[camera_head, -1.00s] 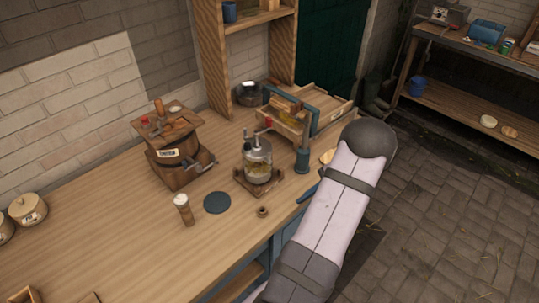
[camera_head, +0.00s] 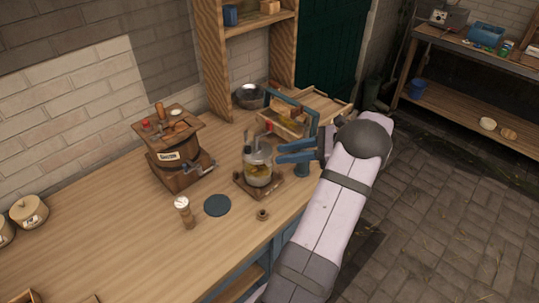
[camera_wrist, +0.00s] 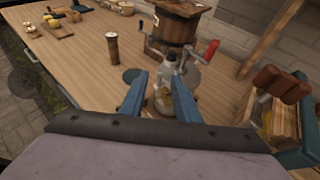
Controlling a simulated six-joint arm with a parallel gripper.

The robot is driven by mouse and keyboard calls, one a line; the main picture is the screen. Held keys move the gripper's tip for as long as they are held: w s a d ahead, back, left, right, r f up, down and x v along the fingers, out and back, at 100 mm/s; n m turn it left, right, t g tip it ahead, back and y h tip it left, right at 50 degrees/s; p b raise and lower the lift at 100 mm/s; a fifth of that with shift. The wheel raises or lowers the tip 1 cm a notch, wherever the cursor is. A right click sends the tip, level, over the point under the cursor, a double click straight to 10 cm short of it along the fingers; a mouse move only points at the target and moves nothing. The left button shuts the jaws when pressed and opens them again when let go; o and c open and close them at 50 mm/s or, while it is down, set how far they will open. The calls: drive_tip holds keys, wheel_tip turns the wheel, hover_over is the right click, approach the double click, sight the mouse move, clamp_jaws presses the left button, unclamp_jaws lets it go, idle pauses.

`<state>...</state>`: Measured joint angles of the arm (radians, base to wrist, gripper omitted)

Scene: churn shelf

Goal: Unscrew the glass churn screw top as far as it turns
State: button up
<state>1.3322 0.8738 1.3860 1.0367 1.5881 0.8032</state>
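The glass churn (camera_head: 257,167) stands on a wooden base on the bench, with a metal screw top (camera_head: 257,152) and a red-knobbed crank above it. Yellowish contents show through the glass. My gripper (camera_head: 278,153) is to the right of the churn in the head view, its blue fingers pointing left at about the height of the top. In the wrist view the open fingers (camera_wrist: 160,98) stand on either side of the churn (camera_wrist: 164,98), apart from each other. Whether either finger touches it I cannot tell.
A wooden mill (camera_head: 174,152) stands left of the churn. A wooden crate with a blue handle (camera_head: 290,122) is behind. Bare bench (camera_head: 110,230) lies at left.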

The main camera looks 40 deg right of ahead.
sight(269, 157)
drive_tip(key=shift+p+x, duration=1.1)
drive_tip(key=shift+x, duration=1.8)
drive_tip(key=shift+f, duration=0.1)
clamp_jaws()
